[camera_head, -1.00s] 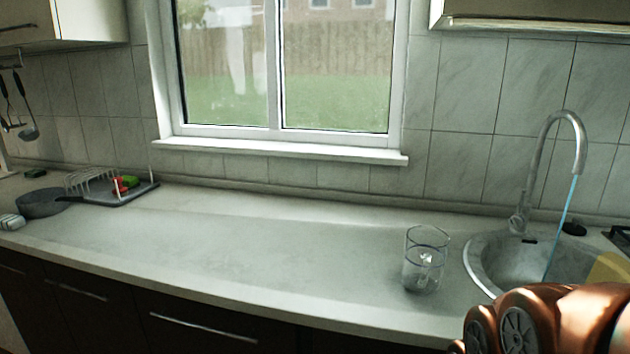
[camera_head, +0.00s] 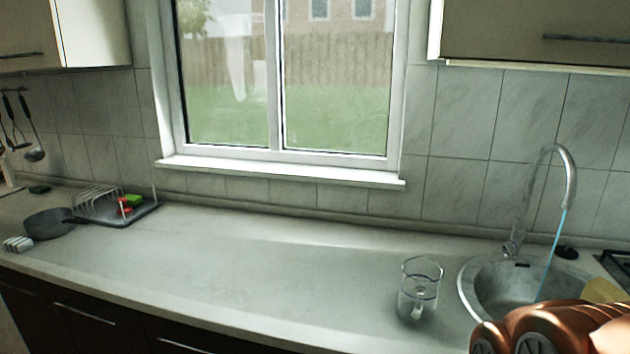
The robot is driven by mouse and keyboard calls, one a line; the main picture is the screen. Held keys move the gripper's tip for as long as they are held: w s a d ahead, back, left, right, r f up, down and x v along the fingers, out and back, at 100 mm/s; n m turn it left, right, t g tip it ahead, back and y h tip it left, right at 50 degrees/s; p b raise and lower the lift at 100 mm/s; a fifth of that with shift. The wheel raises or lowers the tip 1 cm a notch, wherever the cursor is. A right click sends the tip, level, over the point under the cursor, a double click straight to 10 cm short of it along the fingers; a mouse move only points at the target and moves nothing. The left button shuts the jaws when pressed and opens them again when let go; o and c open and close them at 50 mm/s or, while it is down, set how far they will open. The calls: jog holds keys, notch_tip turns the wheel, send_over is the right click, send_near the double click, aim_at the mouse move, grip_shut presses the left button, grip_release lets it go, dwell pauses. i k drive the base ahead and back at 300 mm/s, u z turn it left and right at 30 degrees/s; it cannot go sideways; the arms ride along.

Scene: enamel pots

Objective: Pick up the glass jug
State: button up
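The glass jug (camera_head: 419,290) is clear and stands upright on the pale worktop (camera_head: 240,265), just left of the sink. Its handle seems to show on the near side, through or against the glass. Copper-coloured parts of my arm fill the lower right corner, to the right of the jug and over the front edge of the sink. My gripper's fingers are not in view, and nothing visible touches the jug.
The round sink (camera_head: 472,300) with a tall tap (camera_head: 560,160) running a thin blue stream is right of the jug. A dish rack (camera_head: 98,205) and a dark pan (camera_head: 48,224) stand at the far left. The worktop between is clear. A window sill (camera_head: 280,172) runs behind.

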aim_at(421, 278)
jog(key=z, duration=1.15)
jog(key=k, duration=0.35)
jog(key=u, duration=1.35)
jog(key=i, duration=0.5)
jog(key=u, duration=0.05)
